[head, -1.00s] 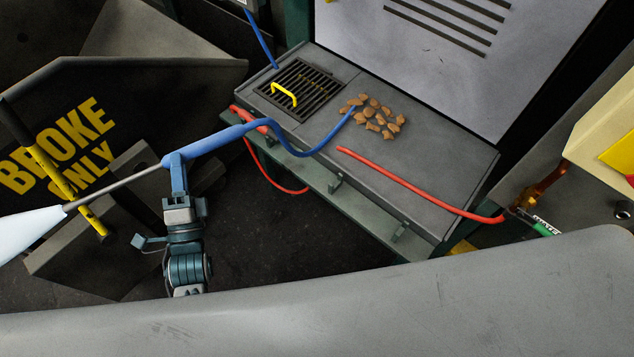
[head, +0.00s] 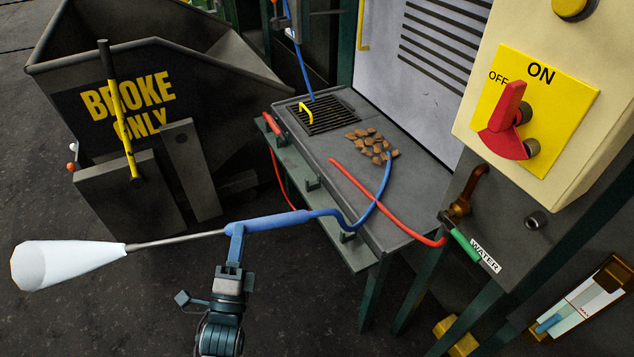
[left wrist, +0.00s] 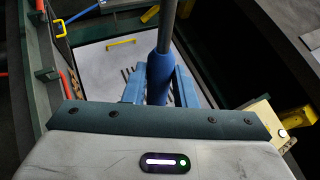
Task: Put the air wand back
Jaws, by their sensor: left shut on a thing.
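The air wand (head: 272,222) has a blue handle, a thin grey tube and a wide white nozzle (head: 65,265) pointing left. My left gripper (head: 236,232) is shut on its blue handle and holds it in front of the bench, over the dark floor. The wand's blue hose (head: 378,205) runs from the handle to the right and up onto the bench top. In the left wrist view the blue handle (left wrist: 159,78) stands between blue fingers, with the grey tube above it. My right gripper is not in view.
The grey bench (head: 325,145) bears a grate (head: 330,122) with a yellow handle, several brown lumps (head: 372,146) and a red hose (head: 380,200). A "BROKE ONLY" bin (head: 215,75) stands at the left. A cream switch box (head: 555,35) with a red lever (head: 505,115) is at the right.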

